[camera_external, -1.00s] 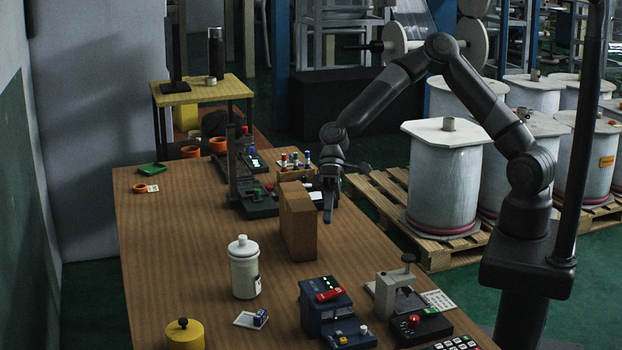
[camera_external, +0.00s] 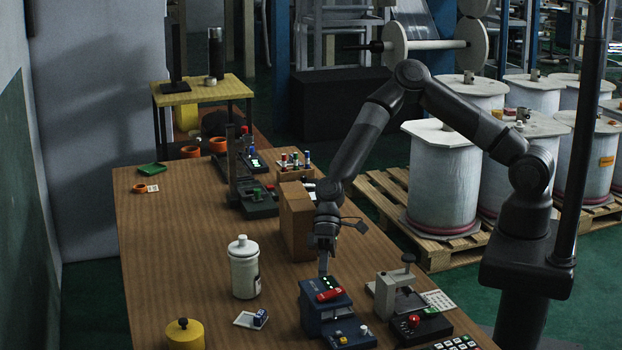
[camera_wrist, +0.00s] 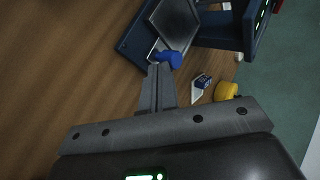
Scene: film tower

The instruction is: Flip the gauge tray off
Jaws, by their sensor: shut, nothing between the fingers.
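My gripper (camera_external: 323,268) is shut and empty. It points down at the rear edge of the dark blue gauge unit (camera_external: 312,308), which has green lights and a red part (camera_external: 329,295) on top. In the wrist view the shut fingertips (camera_wrist: 159,70) are at or very near a blue knob (camera_wrist: 170,59). The knob is beside a dark grey framed plate (camera_wrist: 175,22) on a dark blue base, probably the gauge tray. Contact cannot be told. The external view does not show this plate and knob clearly.
A brown block (camera_external: 297,225) stands close behind my gripper. A white jar (camera_external: 244,268) is to the left, and a grey press (camera_external: 396,295) to the right. A card with a small blue box (camera_external: 260,317) and a yellow pot (camera_external: 185,333) are nearer the front. The left tabletop is mostly clear.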

